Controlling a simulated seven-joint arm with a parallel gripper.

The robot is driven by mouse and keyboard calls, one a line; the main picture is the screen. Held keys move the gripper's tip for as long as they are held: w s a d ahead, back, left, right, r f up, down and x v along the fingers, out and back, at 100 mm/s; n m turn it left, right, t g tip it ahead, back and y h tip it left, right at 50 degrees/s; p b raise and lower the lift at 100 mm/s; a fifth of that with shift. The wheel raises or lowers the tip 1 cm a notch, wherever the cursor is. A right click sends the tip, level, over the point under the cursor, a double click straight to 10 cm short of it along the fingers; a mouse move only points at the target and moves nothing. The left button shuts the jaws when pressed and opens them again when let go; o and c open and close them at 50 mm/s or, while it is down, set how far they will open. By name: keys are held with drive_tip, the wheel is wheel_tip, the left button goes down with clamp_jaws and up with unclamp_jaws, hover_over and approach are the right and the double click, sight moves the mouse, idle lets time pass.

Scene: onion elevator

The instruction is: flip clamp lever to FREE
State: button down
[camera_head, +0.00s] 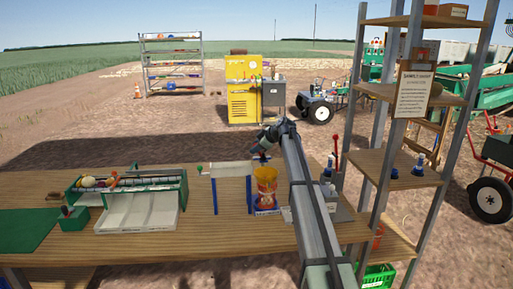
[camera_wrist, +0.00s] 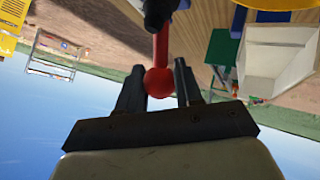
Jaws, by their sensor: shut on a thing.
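A red lever (camera_wrist: 161,45) with a round red knob (camera_wrist: 159,82) comes from a dark pivot (camera_wrist: 156,14) in the wrist view. My gripper (camera_wrist: 158,76) is shut on the knob, with one finger on each side of it. The held lever cannot be made out there. Another red-knobbed upright (camera_head: 335,145) shows right of my arm; I cannot tell whether it belongs to the clamp. No FREE label is readable.
The wooden table (camera_head: 235,238) carries a white-topped stand with blue legs (camera_head: 231,170), a green rack (camera_head: 130,182) and a white tray (camera_head: 138,212). A tall shelf (camera_head: 380,168) stands at right. The table's front middle is clear.

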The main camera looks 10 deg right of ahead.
drive_tip(key=c, duration=0.8)
unclamp_jaws()
drive_tip(key=v, duration=1.3)
drive_tip(key=shift+s+d+r, duration=0.15)
drive_tip(key=shift+s+r, duration=0.05)
drive_tip(key=shift+r, duration=0.05)
